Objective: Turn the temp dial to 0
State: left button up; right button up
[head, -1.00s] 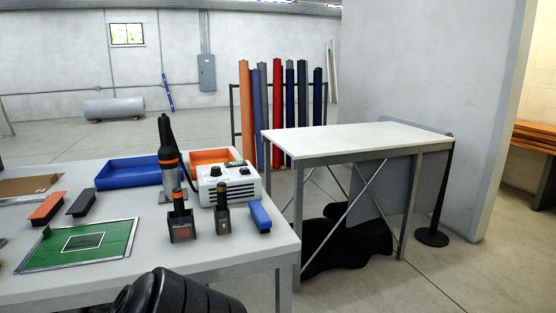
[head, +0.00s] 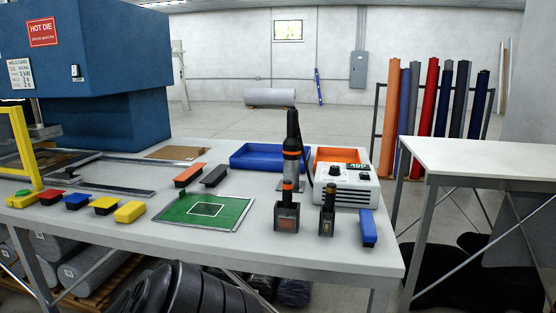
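A white control box (head: 345,186) stands at the right end of the grey workbench in the head view. Its front has a black dial (head: 335,171), smaller knobs and a small lit green display (head: 357,167). Which knob is the temp dial, and its setting, are too small to read. A dark hot-air tool with an orange band (head: 291,150) stands upright just left of the box. Neither of my grippers shows.
On the bench (head: 190,239) are a green mat (head: 178,213), a blue tray (head: 268,157), an orange tray (head: 340,155), two small tool holders and a blue block (head: 368,228). A blue hot-die machine (head: 100,70) stands at left. A white table (head: 470,155) stands at right.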

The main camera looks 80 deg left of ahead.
aim_at(335, 169)
jog(key=u, duration=2.4)
